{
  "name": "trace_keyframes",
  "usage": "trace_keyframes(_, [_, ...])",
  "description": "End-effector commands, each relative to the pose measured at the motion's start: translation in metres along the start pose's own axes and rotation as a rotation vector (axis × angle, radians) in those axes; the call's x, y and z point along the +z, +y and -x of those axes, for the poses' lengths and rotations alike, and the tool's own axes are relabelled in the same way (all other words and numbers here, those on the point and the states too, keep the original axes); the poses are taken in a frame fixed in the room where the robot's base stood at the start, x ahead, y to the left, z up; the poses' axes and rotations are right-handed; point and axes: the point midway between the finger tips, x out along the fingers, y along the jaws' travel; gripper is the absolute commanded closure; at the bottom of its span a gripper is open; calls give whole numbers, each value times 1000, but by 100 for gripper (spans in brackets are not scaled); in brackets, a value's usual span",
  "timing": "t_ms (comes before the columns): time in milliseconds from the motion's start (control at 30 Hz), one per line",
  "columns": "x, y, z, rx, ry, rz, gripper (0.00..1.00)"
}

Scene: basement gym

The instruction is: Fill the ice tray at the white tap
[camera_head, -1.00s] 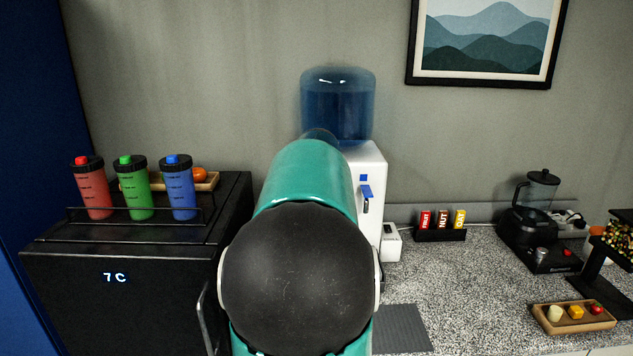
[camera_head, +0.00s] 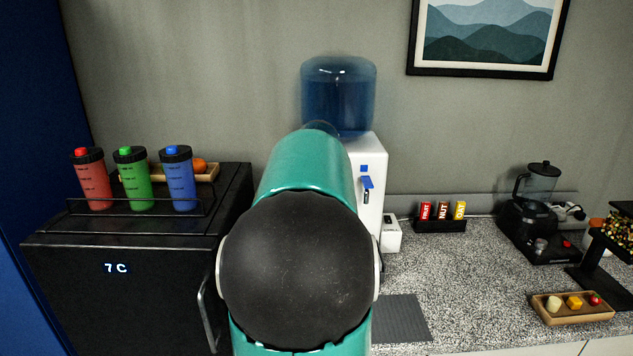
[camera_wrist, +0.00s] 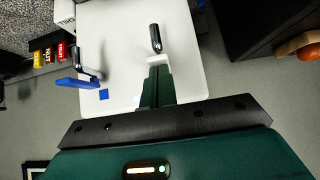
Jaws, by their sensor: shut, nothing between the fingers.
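The white water dispenser (camera_head: 370,175) stands on the counter behind my arm, with a blue tap (camera_head: 367,184) on its front. The wrist view appears upside down and shows the dispenser front (camera_wrist: 190,80) close up. The blue tap (camera_wrist: 80,82) is at its left. A second tap with a white lever (camera_wrist: 158,58) and a dark, shiny spout (camera_wrist: 155,36) is at the middle. My gripper (camera_wrist: 158,72) is shut and empty, its fingertips right at the white lever; I cannot tell whether they touch. My arm hides the gripper in the head view. I see no ice tray.
A black fridge (camera_head: 130,265) reading 7 C stands left, with red, green and blue bottles on top. To the right are a snack-bar holder (camera_head: 440,224), a blender (camera_head: 540,205) and a wooden tray (camera_head: 570,318). The counter middle is clear around a grey mat (camera_head: 400,318).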

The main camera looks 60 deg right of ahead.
Motion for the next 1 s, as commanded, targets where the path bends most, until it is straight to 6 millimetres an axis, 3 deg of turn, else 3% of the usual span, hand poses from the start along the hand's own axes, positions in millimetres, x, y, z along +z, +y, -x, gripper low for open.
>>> trace_keyframes(567, [-8, -1, 10, -1, 1, 1, 100])
trace_keyframes(800, [-30, -4, 48, -5, 5, 3, 100])
trace_keyframes(1000, [-27, -4, 94, -5, 4, 3, 100])
